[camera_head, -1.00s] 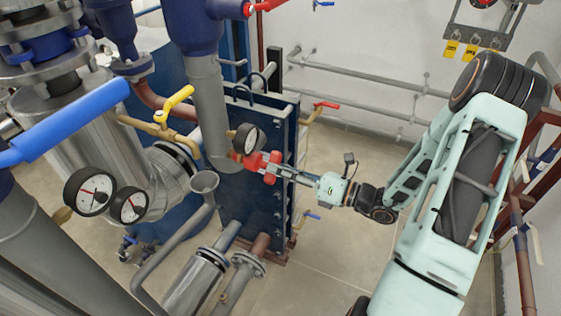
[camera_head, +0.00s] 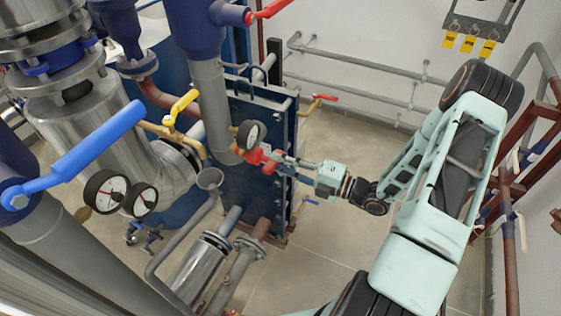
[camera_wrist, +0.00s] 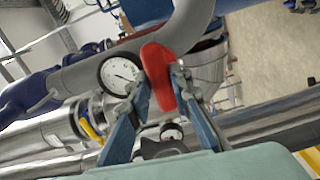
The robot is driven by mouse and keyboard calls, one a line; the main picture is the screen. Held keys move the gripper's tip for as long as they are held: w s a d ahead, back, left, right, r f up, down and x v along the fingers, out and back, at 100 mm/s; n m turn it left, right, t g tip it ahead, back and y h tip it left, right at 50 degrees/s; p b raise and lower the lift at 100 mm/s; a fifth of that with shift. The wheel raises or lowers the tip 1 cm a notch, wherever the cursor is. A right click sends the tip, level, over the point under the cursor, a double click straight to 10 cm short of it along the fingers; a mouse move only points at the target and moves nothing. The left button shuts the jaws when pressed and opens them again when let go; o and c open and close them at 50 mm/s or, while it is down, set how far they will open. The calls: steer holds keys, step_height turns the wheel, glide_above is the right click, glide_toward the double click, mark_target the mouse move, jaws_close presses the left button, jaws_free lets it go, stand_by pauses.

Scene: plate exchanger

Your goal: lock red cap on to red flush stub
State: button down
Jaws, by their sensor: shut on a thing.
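My gripper (camera_head: 272,162) is shut on the red cap (camera_head: 257,156), just in front of the blue plate exchanger. In the wrist view the red cap (camera_wrist: 158,77) stands upright between the two fingertips of my gripper (camera_wrist: 162,88). The cap is close to the grey bent pipe and just below a round gauge (camera_head: 250,134) in the head view. I cannot make out the red flush stub apart from the cap; it may be hidden behind it. I cannot tell whether the cap touches anything but my fingers.
The blue plate exchanger (camera_head: 262,108) stands behind my gripper. A large blue lever (camera_head: 90,148) and two gauges are farther left. Open floor (camera_head: 325,235) lies below my arm.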

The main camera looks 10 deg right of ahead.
steer(key=shift+a+r+m, duration=0.2)
steer(key=shift+m, duration=0.2)
steer(key=c, duration=1.7)
jaws_free()
steer(key=shift+w+a+f, duration=0.1)
steer(key=shift+o, duration=0.2)
steer(key=shift+f, duration=0.1)
steer(key=v, duration=1.2)
